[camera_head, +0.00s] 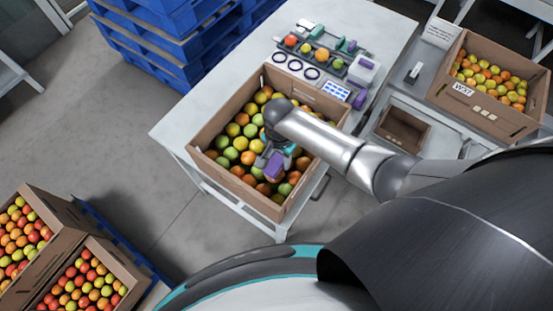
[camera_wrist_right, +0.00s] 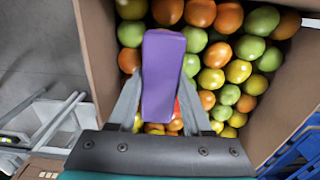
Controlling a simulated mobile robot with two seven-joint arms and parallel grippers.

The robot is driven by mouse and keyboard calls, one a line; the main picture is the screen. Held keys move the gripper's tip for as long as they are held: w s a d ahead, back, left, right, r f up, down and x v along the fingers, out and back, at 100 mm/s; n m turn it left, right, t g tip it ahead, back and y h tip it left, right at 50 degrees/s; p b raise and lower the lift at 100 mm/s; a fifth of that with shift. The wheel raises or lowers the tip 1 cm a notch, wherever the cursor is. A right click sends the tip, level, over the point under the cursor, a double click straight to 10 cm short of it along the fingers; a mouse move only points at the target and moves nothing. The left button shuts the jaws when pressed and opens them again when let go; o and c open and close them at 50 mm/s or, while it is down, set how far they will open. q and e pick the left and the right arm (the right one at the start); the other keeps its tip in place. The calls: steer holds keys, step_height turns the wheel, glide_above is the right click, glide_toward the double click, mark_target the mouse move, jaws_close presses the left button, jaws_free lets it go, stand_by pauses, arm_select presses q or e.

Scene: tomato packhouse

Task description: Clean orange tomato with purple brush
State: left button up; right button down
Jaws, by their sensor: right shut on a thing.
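My right gripper (camera_head: 272,166) is over the cardboard crate (camera_head: 216,125) of mixed tomatoes on the white table. It is shut on the purple brush (camera_wrist_right: 163,75), a smooth block in the wrist view; no bristles show. The brush also shows in the head view (camera_head: 274,166), above the tomatoes near the crate's front; whether it touches them I cannot tell. An orange tomato (camera_head: 322,55) sits in a dark holder at the table's back, beside red, yellow and green ones. More orange tomatoes (camera_wrist_right: 200,12) lie in the crate. My left gripper is not in view.
Dark rings (camera_head: 295,65), a blue-and-white card (camera_head: 336,91) and another purple item (camera_head: 360,99) lie behind the crate. Blue pallets (camera_head: 175,45) are at back left. The table's left corner is clear.

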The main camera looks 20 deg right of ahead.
mark_target(270, 170)
steer(key=shift+s+a+p, duration=0.6)
steer(key=shift+s+a, duration=0.1)
steer(key=shift+a, duration=0.2)
steer(key=shift+s+a+p, duration=0.6)
steer(key=shift+s+a, duration=0.05)
steer(key=shift+a, duration=0.2)
steer(key=shift+w+d+f, duration=0.1)
steer(key=shift+w+d, duration=0.45)
steer(key=shift+d, duration=0.4)
steer(key=shift+w+d+f, duration=0.1)
steer(key=shift+w+d, duration=0.45)
steer(key=shift+d, duration=0.35)
steer(key=shift+s, duration=0.1)
steer(key=shift+s+a+p, duration=0.4)
steer(key=shift+s+a, duration=0.15)
steer(key=shift+a, duration=0.25)
steer(key=shift+s+a, duration=0.4)
steer(key=shift+a, duration=0.15)
steer(key=shift+s+a, duration=0.2)
steer(key=shift+a, duration=0.2)
